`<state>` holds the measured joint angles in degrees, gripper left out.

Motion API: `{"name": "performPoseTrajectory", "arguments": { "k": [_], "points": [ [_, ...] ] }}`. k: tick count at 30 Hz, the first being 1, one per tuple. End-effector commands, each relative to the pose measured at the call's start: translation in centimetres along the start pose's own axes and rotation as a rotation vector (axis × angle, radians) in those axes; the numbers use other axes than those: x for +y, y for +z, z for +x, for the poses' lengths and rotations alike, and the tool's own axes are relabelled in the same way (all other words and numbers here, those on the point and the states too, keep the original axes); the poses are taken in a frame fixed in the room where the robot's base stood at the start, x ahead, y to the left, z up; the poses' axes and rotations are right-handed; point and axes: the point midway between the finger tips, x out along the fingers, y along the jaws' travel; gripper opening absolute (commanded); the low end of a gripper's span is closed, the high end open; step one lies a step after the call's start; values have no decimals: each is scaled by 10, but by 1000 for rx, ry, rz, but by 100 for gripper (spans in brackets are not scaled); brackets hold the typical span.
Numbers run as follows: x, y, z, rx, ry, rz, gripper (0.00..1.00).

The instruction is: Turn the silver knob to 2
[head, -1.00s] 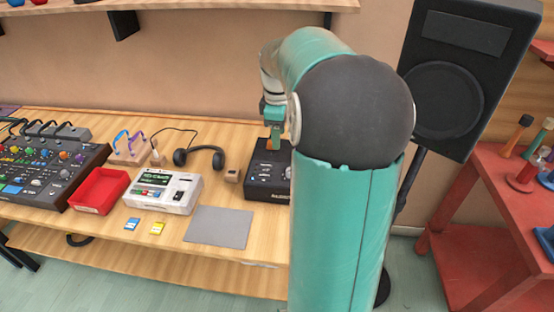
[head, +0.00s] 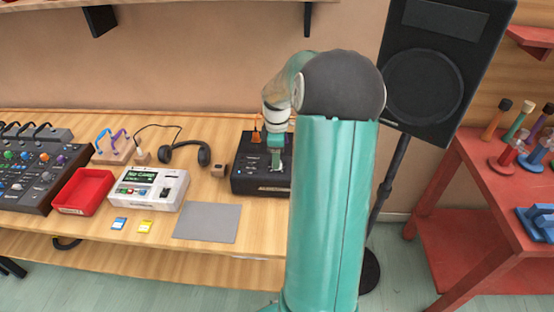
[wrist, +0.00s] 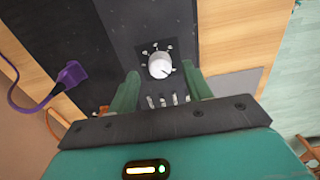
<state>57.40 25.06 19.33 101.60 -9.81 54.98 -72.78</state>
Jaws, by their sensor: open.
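The silver knob (wrist: 160,65) sits on a dark panel with tick marks around it in the wrist view. Its pointer and the numbers are too small to read. My gripper (wrist: 160,69) is open, with one green finger on each side of the knob. I cannot tell whether the fingers touch it. In the head view, my gripper (head: 275,160) is over the black box (head: 248,184) on the wooden bench, and the knob is hidden there by my arm.
Several small switches (wrist: 168,100) lie between the knob and my palm. A purple plug (wrist: 70,75) is at the left of the wrist view. On the bench are headphones (head: 186,154), a white device (head: 160,201), a red tray (head: 82,207) and a grey mat (head: 207,223). A speaker (head: 440,85) stands at right.

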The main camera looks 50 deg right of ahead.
Motion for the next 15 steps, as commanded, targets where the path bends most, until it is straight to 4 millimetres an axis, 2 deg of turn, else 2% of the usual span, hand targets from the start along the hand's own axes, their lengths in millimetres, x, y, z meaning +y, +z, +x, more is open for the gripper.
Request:
{"name": "performPoseTrajectory", "arguments": {
  "k": [1,6,14,15],
  "points": [
    [-1,0,8,0,-4,0,50],
    [0,0,21,-1,-1,0,50],
    [0,0,22,-1,0,1,50],
    [0,0,22,-1,0,1,46]
  ]
}}
